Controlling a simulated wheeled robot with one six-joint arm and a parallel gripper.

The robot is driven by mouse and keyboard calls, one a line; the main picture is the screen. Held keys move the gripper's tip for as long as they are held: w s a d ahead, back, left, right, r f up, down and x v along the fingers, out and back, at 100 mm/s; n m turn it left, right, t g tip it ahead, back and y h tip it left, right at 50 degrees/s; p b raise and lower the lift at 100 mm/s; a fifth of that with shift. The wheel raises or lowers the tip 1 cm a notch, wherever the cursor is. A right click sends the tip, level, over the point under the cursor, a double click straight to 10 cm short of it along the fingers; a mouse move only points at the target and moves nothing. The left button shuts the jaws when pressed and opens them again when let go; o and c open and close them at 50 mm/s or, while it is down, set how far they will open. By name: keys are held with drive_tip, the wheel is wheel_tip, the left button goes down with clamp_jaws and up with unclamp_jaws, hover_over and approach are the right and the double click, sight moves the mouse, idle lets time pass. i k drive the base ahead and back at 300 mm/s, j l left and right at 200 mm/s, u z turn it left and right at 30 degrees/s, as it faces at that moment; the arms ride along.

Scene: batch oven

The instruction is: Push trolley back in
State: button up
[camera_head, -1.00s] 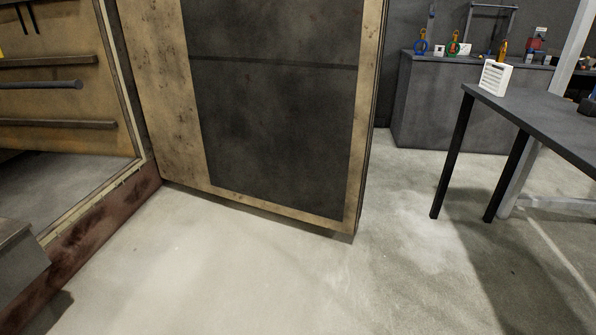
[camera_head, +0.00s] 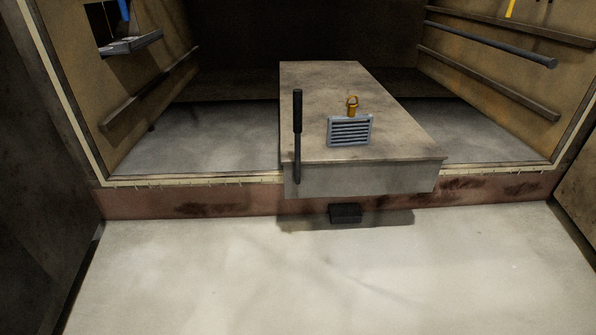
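The trolley (camera_head: 310,85) is a long, flat, grey-tan slab in the middle of the camera_head view. Most of it lies inside the open oven, and its front end juts out past the oven sill (camera_head: 235,199). A dark upright handle (camera_head: 297,110) stands at the left of its front edge. A grey slatted part (camera_head: 349,131) and a small orange-yellow item (camera_head: 352,103) sit on its top near the front. My gripper is not in view.
A small black block (camera_head: 345,213) is below the trolley's front end. Oven doors stand open at left (camera_head: 35,170) and right (camera_head: 579,190). Rails (camera_head: 490,83) line the oven walls, and a grey shelf-like piece (camera_head: 133,44) is at upper left. The floor (camera_head: 330,285) in front is clear.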

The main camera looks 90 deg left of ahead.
sight(400, 156)
drive_tip(key=u, duration=2.5)
drive_tip(key=i+j, duration=0.2)
drive_tip(key=i, duration=0.3)
drive_tip(key=i+j+u, duration=0.1)
drive_tip(key=i, duration=0.4)
drive_tip(key=j, duration=0.1)
